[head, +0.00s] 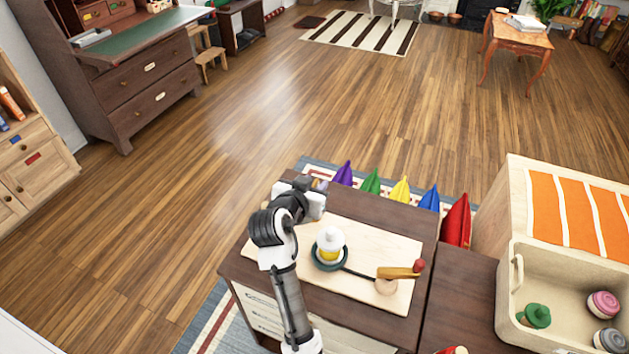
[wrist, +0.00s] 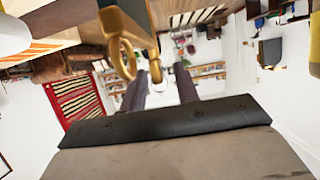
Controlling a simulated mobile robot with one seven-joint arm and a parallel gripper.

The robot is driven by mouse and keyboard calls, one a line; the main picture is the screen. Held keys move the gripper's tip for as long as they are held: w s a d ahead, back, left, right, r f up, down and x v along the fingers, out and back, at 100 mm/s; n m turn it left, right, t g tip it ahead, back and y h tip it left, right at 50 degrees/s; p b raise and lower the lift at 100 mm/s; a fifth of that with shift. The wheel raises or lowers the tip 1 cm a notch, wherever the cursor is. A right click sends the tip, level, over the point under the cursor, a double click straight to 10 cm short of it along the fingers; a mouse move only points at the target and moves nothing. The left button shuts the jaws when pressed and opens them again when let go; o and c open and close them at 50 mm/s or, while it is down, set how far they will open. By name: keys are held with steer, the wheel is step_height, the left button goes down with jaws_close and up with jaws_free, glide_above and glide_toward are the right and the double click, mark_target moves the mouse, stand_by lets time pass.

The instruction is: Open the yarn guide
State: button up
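A brass-coloured piece with a ring-shaped loop (wrist: 127,55) hangs into the upper left of the wrist view, close to my fingers. It looks like the yarn guide, but I cannot tell for sure, nor whether it is open or shut. In the head view my gripper (head: 318,190) is over the far left corner of the dark cabinet (head: 268,236). Its fingertips and the brass piece are hard to make out there.
A pale board (head: 373,240) on the cabinet bears a white and yellow spool (head: 330,246) on a dark green base and a wooden lever (head: 398,273) with a red knob. Several coloured cones stand behind. A beige bin (head: 508,290) is at right. Floor at left is clear.

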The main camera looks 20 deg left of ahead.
steer(key=shift+w+f, duration=0.15)
steer(key=shift+w, duration=0.3)
jaws_close()
stand_by(0.3)
steer(key=n+y+p, duration=0.1)
steer(key=n+y, duration=0.2)
steer(key=shift+d+g+y+p, duration=0.1)
steer(key=shift+g+y+p, duration=0.2)
steer(key=shift+y, duration=0.1)
steer(key=shift+n+g+y+p, duration=0.3)
steer(key=shift+n+g+y, duration=0.2)
steer(key=shift+n+y, duration=0.75)
steer(key=shift+f+n, duration=0.1)
steer(key=shift+n, duration=0.15)
